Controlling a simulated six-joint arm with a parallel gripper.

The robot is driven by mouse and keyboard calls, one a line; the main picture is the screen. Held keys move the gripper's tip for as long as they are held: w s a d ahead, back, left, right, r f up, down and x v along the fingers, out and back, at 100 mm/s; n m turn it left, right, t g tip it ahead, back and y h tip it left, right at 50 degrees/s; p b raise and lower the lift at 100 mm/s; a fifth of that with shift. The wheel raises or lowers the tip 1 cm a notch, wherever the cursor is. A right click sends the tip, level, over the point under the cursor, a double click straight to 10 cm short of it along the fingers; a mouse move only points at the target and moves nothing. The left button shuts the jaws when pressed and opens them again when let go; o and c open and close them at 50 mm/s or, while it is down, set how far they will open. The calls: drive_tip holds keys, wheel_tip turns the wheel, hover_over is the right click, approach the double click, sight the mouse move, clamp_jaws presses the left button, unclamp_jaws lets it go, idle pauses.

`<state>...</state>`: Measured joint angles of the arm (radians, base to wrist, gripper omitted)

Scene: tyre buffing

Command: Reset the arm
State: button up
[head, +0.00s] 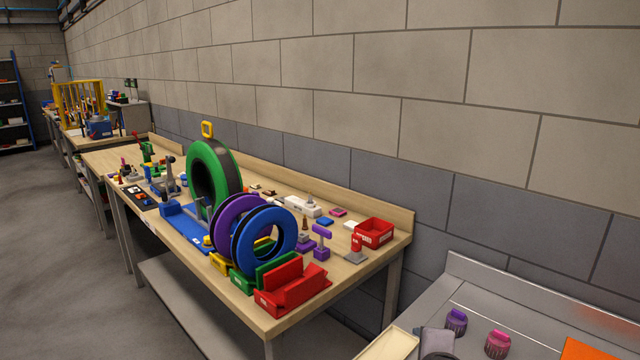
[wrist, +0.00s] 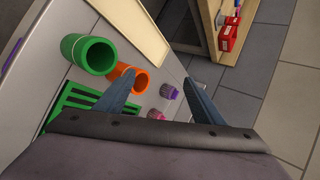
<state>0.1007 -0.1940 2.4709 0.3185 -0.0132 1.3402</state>
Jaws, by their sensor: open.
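My gripper (wrist: 157,82) shows in the wrist view with its two blue-grey fingers spread wide apart and nothing between them. It is above a grey bench (wrist: 62,88). Past the fingers lie a green cylinder (wrist: 90,52), an orange cylinder (wrist: 128,78), a purple knob (wrist: 168,92) and a pink knob (wrist: 156,114). A green slotted rack (wrist: 80,106) is partly hidden behind the left finger. In the head view, I cannot clearly make out the gripper at the bottom edge.
In the head view, a wooden workbench (head: 390,255) holds a large green-banded tyre (head: 204,160), purple and blue rings (head: 264,236), red blocks (head: 292,290) and a red bin (head: 373,233). A block wall (head: 450,100) runs behind. Floor at left (head: 45,230) is clear.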

drive_tip(key=s+a+n+g+p, duration=0.2)
drive_tip(key=s+n+g+p, duration=0.3)
drive_tip(key=s+n, duration=0.5)
drive_tip(key=s+a+n+g+y+p, duration=0.1)
drive_tip(key=s+n+g+p, duration=0.4)
drive_tip(key=s+n, duration=0.5)
drive_tip(key=shift+a+f+p, duration=0.15)
drive_tip(key=shift+a+p, duration=0.2)
drive_tip(key=shift+a, duration=0.35)
drive_tip(key=shift+o, duration=0.9)
drive_tip(key=shift+s, duration=0.1)
drive_tip(key=o, duration=0.8)
drive_tip(key=w+d+f+n+g+h+p, duration=0.1)
drive_tip(key=w+d+n+g+h+p, duration=0.15)
drive_tip(key=w+d+p, duration=0.95)
drive_tip(key=w+d+r+n+t+h+b, duration=0.1)
drive_tip(key=w+d+r+n+t+h, duration=0.1)
drive_tip(key=w+d+n, duration=0.4)
drive_tip(key=w+r+t, duration=0.1)
drive_tip(key=w, duration=0.3)
drive_tip(key=shift+w+d+r+t, duration=0.15)
drive_tip(key=shift+d+r+t, duration=0.1)
drive_tip(key=shift+t, duration=0.1)
